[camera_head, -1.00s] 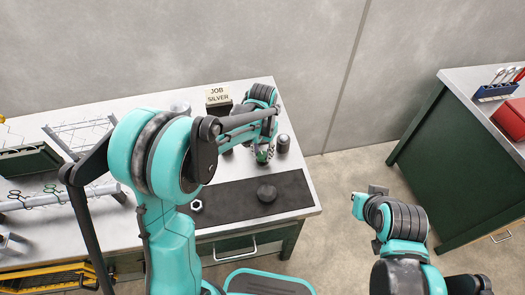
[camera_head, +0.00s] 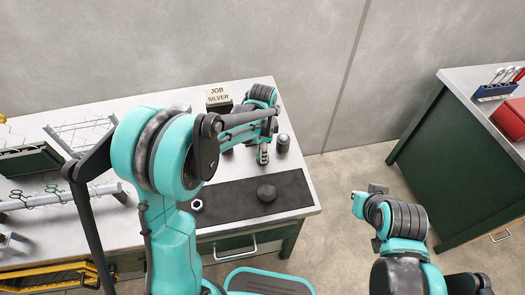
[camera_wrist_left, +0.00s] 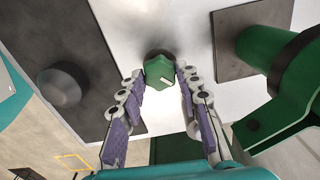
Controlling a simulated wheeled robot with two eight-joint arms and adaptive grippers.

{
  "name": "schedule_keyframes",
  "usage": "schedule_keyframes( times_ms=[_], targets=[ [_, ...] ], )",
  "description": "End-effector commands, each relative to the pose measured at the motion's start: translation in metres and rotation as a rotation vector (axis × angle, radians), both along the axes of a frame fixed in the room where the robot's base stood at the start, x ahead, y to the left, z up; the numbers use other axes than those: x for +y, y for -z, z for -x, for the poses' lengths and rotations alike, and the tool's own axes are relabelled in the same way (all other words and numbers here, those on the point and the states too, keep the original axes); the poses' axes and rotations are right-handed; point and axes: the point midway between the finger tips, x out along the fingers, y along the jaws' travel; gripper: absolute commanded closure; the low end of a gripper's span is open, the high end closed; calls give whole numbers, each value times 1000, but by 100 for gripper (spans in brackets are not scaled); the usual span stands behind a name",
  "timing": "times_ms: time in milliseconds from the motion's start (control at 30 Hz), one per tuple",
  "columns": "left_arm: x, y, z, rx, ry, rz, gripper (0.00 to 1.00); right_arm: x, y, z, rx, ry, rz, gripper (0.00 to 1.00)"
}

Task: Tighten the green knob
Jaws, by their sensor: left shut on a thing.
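The green knob (camera_wrist_left: 160,70) is a faceted cap with a small white mark, seen from above in the left wrist view. My left gripper (camera_wrist_left: 161,77) has a fingertip on each side of it and is shut on it. In the head view my left gripper (camera_head: 262,154) points down at the bench's right part, behind the black mat, and the knob is mostly hidden there. My right gripper (camera_head: 378,189) hangs over the floor at the right, away from the bench. Its fingers are too small to read.
A dark round lump (camera_head: 267,193) and a silver hex nut (camera_head: 196,205) lie on the black mat (camera_head: 232,205). A grey cylinder (camera_head: 283,143) stands close right of my left gripper. The JOB SILVER sign (camera_head: 217,96) stands behind. A large green cylindrical body (camera_wrist_left: 268,55) is nearby.

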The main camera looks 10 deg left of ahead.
Motion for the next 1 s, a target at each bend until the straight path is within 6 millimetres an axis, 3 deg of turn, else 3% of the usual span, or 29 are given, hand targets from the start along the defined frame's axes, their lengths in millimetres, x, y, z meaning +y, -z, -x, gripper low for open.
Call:
schedule_keyframes(
  times_ms=[600,1000],
  targets=[
    [0,0,0,1,576,0,96,0,-2,0,0,0,0,100],
    [0,1,0,1,842,0,96,0,-3,0,0,0,0,100]
  ],
)
